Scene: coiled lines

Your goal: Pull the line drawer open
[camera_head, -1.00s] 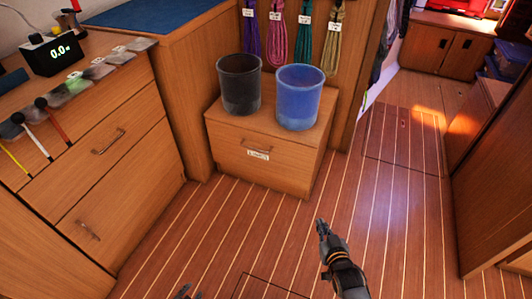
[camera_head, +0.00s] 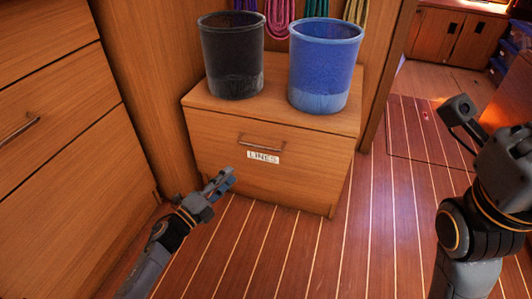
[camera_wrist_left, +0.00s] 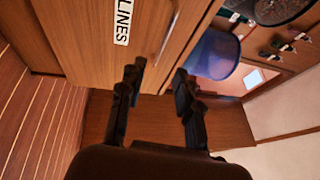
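The line drawer (camera_head: 225,148) is the wooden front of a low box. It looks closed and has a metal bar handle (camera_head: 262,146) above a white "LINES" label (camera_head: 263,157). My left gripper (camera_head: 226,180) is in front of the drawer, below and left of the handle. In the left wrist view, its two fingers (camera_wrist_left: 160,80) are apart with nothing between the tips. The handle (camera_wrist_left: 166,38) lies ahead of the gap between them, beside the label (camera_wrist_left: 122,22). My right gripper (camera_head: 458,110) is at the right, far from the drawer; its fingers are not clear.
A black bucket (camera_head: 232,60) and a blue bucket (camera_head: 325,62) stand on top of the box. Coiled lines (camera_head: 280,18) hang behind them. A wooden cabinet with drawers (camera_head: 60,150) stands at the left. The striped floor (camera_head: 270,250) before the drawer is clear.

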